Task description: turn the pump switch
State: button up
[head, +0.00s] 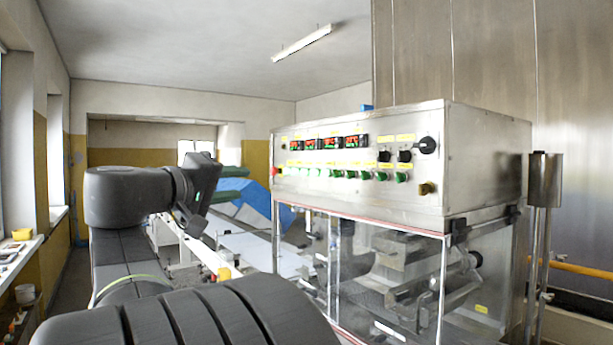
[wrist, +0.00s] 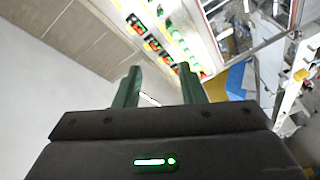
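The control panel (head: 345,194) is the steel front face of a box on top of the machine. It carries a row of green switches (head: 337,174), two small black knobs (head: 404,156) and a larger black rotary knob (head: 427,145) at the upper right. Their yellow labels are too small to read, so I cannot tell which one is the pump switch. My gripper (wrist: 158,80) has its two green fingers apart with nothing between them. In the wrist view the panel (wrist: 172,22) lies beyond the fingers, seen at a slant. In the head view my arm's end is left of the panel, apart from it.
Red-lit displays (head: 331,143) sit above the switches, and a red button (head: 275,170) is at the panel's left edge. Below is a clear-walled enclosure (head: 400,265) with machinery. A white conveyor (head: 255,250) runs behind. Steel posts (head: 544,190) stand at the right.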

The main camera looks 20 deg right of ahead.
aim_at(324, 172)
jog(key=i+z, duration=0.35)
jog(key=i, duration=0.15)
jog(key=i+j+z, duration=0.3)
jog(key=i, duration=0.15)
jog(key=i+j, duration=0.1)
jog(key=i, duration=0.3)
